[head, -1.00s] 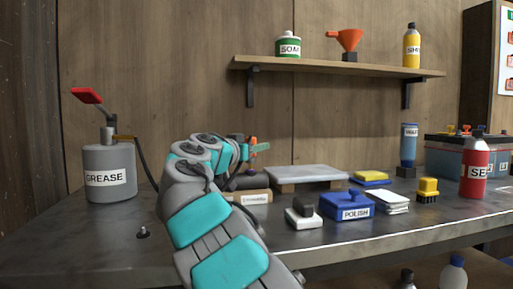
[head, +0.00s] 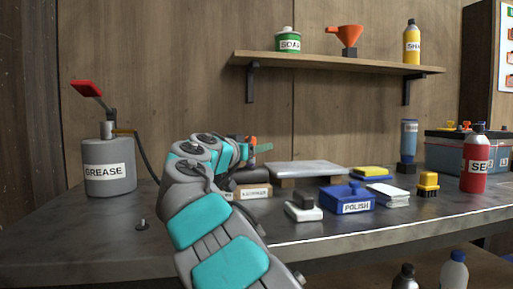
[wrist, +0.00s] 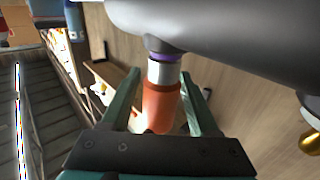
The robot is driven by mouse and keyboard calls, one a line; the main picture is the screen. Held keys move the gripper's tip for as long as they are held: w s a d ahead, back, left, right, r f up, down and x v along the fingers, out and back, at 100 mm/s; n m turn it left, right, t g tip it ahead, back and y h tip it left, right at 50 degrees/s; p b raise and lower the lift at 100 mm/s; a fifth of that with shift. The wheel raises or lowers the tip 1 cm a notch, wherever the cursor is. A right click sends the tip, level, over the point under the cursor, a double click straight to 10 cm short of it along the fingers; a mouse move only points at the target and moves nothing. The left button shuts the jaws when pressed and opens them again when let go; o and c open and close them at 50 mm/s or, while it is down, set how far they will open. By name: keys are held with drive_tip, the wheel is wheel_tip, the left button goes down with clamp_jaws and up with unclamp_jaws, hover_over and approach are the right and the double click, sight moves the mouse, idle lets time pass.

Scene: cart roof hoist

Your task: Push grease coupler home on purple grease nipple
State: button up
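The grease coupler (wrist: 162,106) is an orange sleeve with a silver front end. In the wrist view it sits between the two green fingers of my gripper (wrist: 159,76), which appears shut on it. The silver end meets a purple ring, the purple grease nipple (wrist: 163,56), on the underside of a large grey rounded body (wrist: 235,30). Most of the nipple is hidden, and I cannot tell how deep the coupler sits. In the head view my gripper (head: 258,148) points right above the bench, with a little orange beside its finger.
A grey grease pump (head: 110,155) with a red handle and black hose (head: 148,160) stands at the bench's left. A polish box (head: 347,200), a red bottle (head: 474,160) and other items stand to the right. A wall shelf (head: 335,64) is above. The bench's front left is mostly clear.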

drive_tip(key=shift+o, duration=0.6)
drive_tip(key=shift+v, duration=3.95)
drive_tip(key=shift+r, duration=0.1)
